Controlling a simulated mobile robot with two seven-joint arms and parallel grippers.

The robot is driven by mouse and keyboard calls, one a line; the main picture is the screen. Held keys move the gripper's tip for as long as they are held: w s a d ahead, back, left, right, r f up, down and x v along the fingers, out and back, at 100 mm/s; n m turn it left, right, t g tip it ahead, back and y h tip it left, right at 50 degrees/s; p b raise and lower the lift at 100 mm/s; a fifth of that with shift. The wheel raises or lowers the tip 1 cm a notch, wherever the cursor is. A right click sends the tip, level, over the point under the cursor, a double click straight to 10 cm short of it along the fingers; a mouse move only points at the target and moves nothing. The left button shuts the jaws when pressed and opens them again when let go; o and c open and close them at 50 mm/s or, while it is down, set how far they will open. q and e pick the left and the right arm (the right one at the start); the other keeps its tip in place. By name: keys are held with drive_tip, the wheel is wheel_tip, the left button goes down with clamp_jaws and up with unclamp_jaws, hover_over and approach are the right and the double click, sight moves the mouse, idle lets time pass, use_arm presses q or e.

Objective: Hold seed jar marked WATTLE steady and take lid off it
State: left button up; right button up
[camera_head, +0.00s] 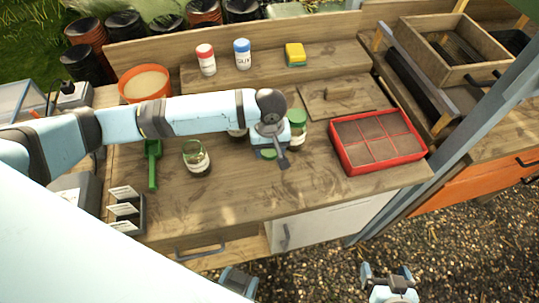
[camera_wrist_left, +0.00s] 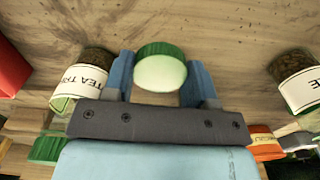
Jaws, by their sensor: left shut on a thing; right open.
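My left gripper (camera_head: 268,152) is shut on a green lid (camera_head: 268,154) above the bench. In the left wrist view the lid (camera_wrist_left: 160,67) sits between the two blue fingers, its pale face towards the camera; no jar shows below it. A clear jar (camera_head: 197,160) with dark contents stands left of the gripper and looks open. A jar in the wrist view (camera_wrist_left: 297,82) has a label of which only a final E reads, so I cannot confirm WATTLE. A green-lidded jar (camera_head: 297,133) stands right of the gripper. My right gripper (camera_head: 387,275) is open and empty, low in front of the bench.
A jar marked TEA TR... (camera_wrist_left: 88,78) is beside my left gripper. A red divided tray (camera_head: 378,141) lies to the right, a wooden board (camera_head: 335,97) behind. A green tool (camera_head: 152,167) and card holder (camera_head: 126,210) are left. The front bench middle is clear.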

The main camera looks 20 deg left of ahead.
sight(270, 157)
use_arm(q)
wheel_tip(270, 157, down, 4)
idle(0.4)
drive_tip(key=o, duration=1)
wheel_tip(270, 157, up, 12)
drive_tip(key=shift+r, duration=0.1)
